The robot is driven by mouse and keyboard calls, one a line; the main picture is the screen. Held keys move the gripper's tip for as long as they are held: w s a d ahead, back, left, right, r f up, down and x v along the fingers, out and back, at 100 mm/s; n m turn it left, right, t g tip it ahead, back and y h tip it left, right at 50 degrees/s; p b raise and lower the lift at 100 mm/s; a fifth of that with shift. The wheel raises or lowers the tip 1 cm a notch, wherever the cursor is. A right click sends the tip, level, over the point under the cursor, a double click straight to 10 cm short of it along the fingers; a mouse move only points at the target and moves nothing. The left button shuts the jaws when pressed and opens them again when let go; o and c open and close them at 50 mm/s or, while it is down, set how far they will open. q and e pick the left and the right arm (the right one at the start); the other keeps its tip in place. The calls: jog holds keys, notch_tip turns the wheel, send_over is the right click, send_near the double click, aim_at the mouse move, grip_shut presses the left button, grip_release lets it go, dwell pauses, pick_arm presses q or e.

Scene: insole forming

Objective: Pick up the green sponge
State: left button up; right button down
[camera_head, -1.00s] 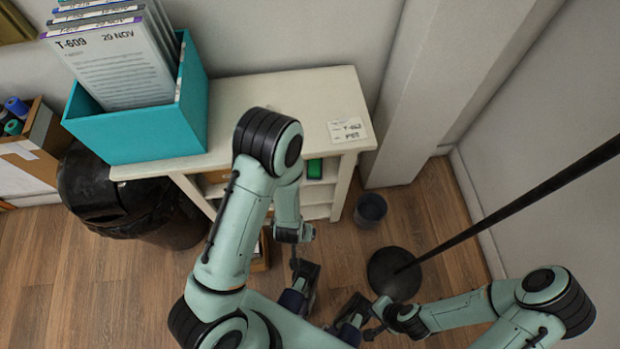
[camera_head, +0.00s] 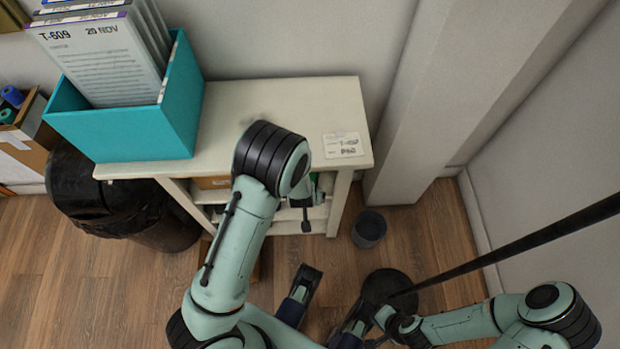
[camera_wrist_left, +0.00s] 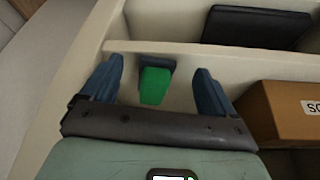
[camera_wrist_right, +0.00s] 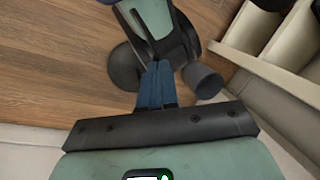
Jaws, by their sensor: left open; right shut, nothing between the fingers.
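The green sponge (camera_wrist_left: 154,86) shows in the left wrist view inside a cream shelf compartment. A dark grey-blue patch shows just behind it. My left gripper (camera_wrist_left: 158,66) is open, with one finger on each side of the sponge in the picture. Gaps show between the sponge and both fingers, and I cannot tell how far it is in depth. My right gripper (camera_wrist_right: 155,80) is shut and empty above the floor.
A brown labelled box (camera_wrist_left: 280,108) and a black item (camera_wrist_left: 255,25) are in the shelf. A teal file box (camera_head: 150,120) stands on top. A black bin (camera_head: 90,190), a small grey bucket (camera_head: 369,229) and a pole on a round black base (camera_head: 385,287) stand nearby.

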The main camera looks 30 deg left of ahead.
pick_arm(q)
jog(key=shift+w+a+f+b, duration=0.25)
jog(key=shift+w+f+b, duration=0.05)
jog(key=shift+w+f, duration=0.35)
jog(key=shift+w+a+f+b, duration=0.25)
jog(key=shift+w+f+b, duration=0.05)
jog(key=shift+w+f, duration=0.4)
jog(key=shift+f, duration=0.1)
jog(key=c, duration=1.1)
jog(key=shift+c, duration=0.2)
pick_arm(e)
jog(key=shift+w+d+f+t, duration=0.15)
jog(key=shift+w+d+f, duration=0.1)
jog(key=shift+w+f, duration=0.2)
jog(key=shift+w+d+f+t, duration=0.2)
jog(key=shift+w+f, duration=0.1)
jog(key=shift+w, duration=0.25)
pick_arm(q)
jog(key=shift+r, duration=0.15)
